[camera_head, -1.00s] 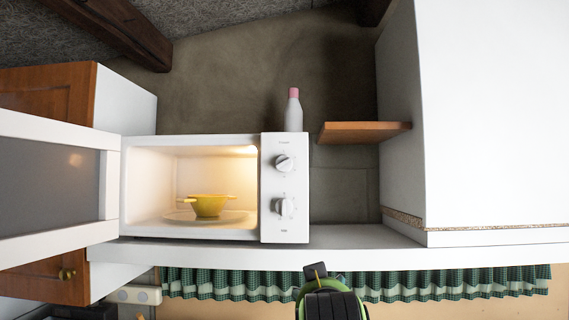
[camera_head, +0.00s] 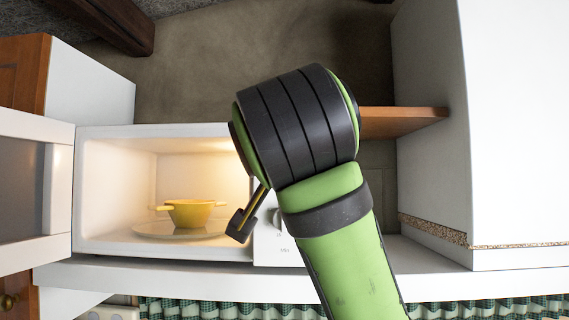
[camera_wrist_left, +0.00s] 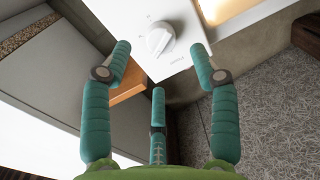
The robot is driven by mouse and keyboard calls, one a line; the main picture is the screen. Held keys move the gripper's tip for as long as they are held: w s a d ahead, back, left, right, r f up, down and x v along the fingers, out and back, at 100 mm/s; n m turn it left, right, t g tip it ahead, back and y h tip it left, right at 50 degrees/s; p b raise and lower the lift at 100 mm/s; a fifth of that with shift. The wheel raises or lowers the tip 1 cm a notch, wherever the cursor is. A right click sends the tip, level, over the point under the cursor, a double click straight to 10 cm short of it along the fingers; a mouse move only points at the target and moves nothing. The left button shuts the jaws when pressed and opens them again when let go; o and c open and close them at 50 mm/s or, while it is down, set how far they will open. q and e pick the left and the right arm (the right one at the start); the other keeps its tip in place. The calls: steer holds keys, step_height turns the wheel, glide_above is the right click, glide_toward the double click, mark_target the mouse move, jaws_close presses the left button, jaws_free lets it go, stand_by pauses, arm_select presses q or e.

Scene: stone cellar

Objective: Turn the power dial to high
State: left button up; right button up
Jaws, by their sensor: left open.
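The white power dial (camera_wrist_left: 160,38), a round knob with a raised grip bar, shows in the left wrist view on the white microwave panel (camera_wrist_left: 150,68), with small lettering beside it. My left gripper (camera_wrist_left: 160,62) is open and empty, its teal fingers spread toward the panel. The dial lies between and beyond the fingertips, with no contact visible. In the head view my arm hides the power dial, the gripper's fingers and most of the panel. Part of the lower dial (camera_head: 277,215) shows beside the arm. The microwave (camera_head: 110,135) is lit inside. My right gripper is not in view.
The microwave's open door (camera_head: 58,200) stands out at the left. A yellow bowl (camera_head: 190,213) sits inside on the glass plate (camera_head: 155,230). A wooden shelf (camera_head: 405,120) and white cabinet (camera_head: 515,130) are on the right. A green checked curtain (camera_head: 180,308) hangs below the counter.

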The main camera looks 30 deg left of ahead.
arm_select(q)
steer(key=p+x, duration=0.3)
steer(key=x, duration=0.2)
steer(key=shift+w+a+r, duration=0.1)
steer(key=shift+r, duration=0.1)
steer(key=c, duration=1.1)
